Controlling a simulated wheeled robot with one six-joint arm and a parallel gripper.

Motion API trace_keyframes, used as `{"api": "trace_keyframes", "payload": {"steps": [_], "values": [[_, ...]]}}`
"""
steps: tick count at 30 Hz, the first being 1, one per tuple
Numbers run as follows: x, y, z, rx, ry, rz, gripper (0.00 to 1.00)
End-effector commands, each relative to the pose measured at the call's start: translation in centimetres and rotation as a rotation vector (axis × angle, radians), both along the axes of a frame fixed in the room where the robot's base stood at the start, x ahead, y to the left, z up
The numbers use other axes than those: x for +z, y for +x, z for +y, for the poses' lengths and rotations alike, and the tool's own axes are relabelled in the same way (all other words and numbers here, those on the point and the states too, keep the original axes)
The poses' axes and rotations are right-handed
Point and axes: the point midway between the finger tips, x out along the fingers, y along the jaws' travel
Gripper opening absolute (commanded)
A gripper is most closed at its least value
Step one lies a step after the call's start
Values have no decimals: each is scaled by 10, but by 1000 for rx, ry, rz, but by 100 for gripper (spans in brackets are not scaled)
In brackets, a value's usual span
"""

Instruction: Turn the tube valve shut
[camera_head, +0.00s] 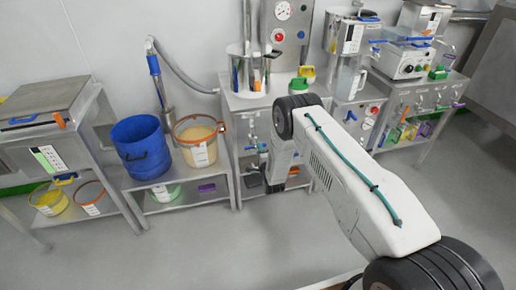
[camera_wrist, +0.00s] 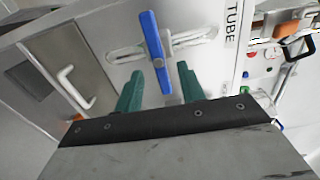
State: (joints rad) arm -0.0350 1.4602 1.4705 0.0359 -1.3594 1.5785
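The tube valve has a blue lever (camera_wrist: 152,38) in the wrist view, on a pale panel beside a label (camera_wrist: 233,22) reading TUBE. The lever stands nearly upright in the picture, crosswise to a short horizontal metal fitting (camera_wrist: 190,38) behind it. My gripper (camera_wrist: 158,72) has two green fingers, spread apart. The lever's lower end lies between them in the picture, with a gap on each side; I cannot tell how deep it sits. In the head view my arm hides most of the gripper and the valve.
A metal door with a white handle (camera_wrist: 75,88) is left of the valve. Red and black fittings (camera_wrist: 287,30) are at the right. In the head view, a blue bucket (camera_head: 141,148) and an orange-rimmed tub (camera_head: 199,141) stand on a low bench at left. Grey floor in front is clear.

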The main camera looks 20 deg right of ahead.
Motion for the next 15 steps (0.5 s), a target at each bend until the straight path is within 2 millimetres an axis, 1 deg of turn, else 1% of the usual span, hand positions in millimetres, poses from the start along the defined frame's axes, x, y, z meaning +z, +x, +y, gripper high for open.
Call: {"api": "trace_keyframes", "payload": {"steps": [1, 3, 6, 10, 15], "values": [[0, -10, 0, 0, 0, 3, 39], [-1, -21, 0, 0, 0, 3, 39], [-1, -33, 0, 0, 0, 3, 39], [0, -40, 0, 0, 0, 0, 39], [0, -41, 0, 0, 0, 0, 39]]}}
